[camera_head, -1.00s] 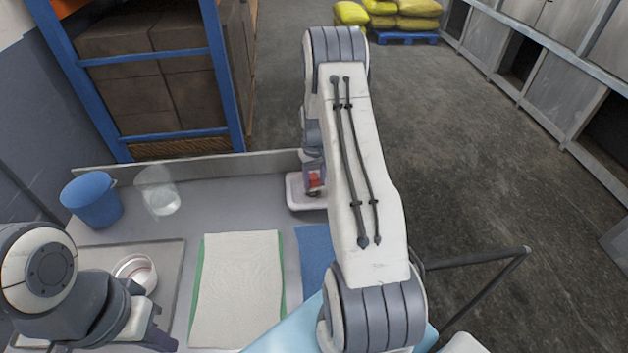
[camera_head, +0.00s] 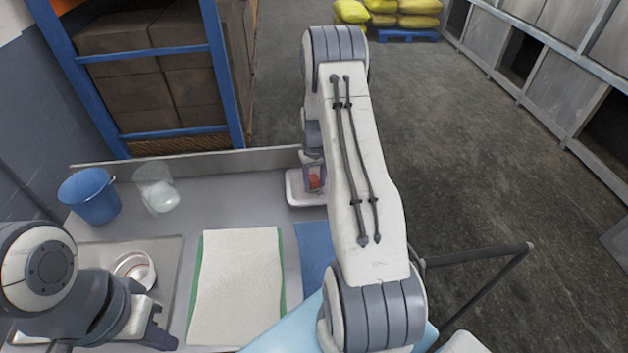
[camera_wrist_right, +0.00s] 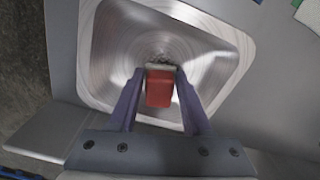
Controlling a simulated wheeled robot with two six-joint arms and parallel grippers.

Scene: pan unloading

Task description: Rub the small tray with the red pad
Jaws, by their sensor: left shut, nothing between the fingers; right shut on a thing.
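The small tray (camera_head: 293,190) stands at the far right end of the table, partly hidden by my right arm. In the right wrist view it is a shiny metal tray (camera_wrist_right: 215,50) with a raised rim. My right gripper (camera_wrist_right: 158,78) is shut on the red pad (camera_wrist_right: 160,90) and holds it over the tray's inside, its pale underside at or close to the tray floor; I cannot tell if it touches. The red pad (camera_head: 314,181) also shows in the head view. My left gripper (camera_head: 168,340) is shut and empty at the lower left.
A blue bucket (camera_head: 90,196) and a clear container (camera_head: 157,188) stand at the back left. A pale cloth (camera_head: 238,285) and a blue mat (camera_head: 315,250) lie mid-table.

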